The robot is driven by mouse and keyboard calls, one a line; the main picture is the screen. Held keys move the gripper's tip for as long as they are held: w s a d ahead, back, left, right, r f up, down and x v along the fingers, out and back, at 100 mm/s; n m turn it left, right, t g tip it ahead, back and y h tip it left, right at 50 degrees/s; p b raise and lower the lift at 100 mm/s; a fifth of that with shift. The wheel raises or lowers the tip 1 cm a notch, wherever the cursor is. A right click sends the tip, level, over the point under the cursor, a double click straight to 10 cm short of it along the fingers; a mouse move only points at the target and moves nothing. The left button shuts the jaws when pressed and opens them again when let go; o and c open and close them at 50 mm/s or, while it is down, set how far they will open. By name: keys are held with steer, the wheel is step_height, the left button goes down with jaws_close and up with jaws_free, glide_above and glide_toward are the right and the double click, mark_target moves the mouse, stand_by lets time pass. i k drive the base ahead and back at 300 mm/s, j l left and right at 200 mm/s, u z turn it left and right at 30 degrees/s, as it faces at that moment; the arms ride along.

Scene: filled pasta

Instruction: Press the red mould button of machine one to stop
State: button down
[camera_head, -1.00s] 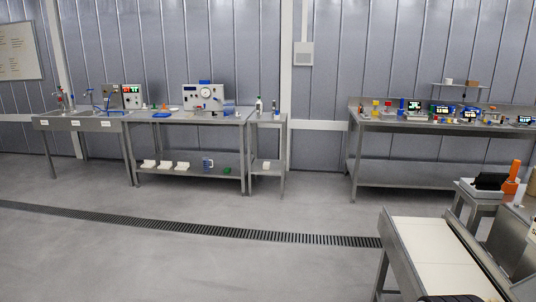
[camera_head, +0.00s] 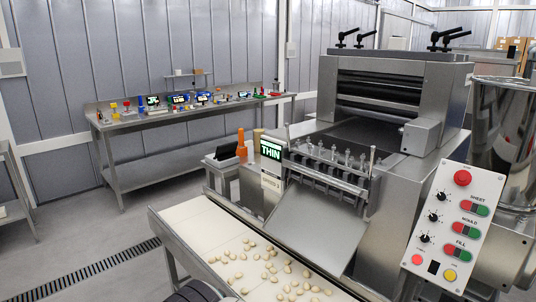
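The machine (camera_head: 400,140) is a steel pasta machine at the right, with a slanted white control panel (camera_head: 428,262) on its front corner. The red mould button (camera_head: 458,228) sits under the "MOULD" label, left of a green button (camera_head: 474,233). Similar red and green pairs sit under "SHEET" (camera_head: 466,205) above and "FILL" (camera_head: 450,249) below. A large round red button (camera_head: 462,178) is at the panel's top. No number for the machine is readable. My gripper is not recognisable; only a dark ribbed part shows at the bottom edge.
A pale conveyor belt (camera_head: 188,232) with many small pasta pieces (camera_head: 262,268) runs in front of the machine. A steel bench (camera_head: 170,119) stands along the back wall. Grey floor is free at the left.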

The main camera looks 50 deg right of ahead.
mark_target(457, 226)
steer(key=z, duration=3.15)
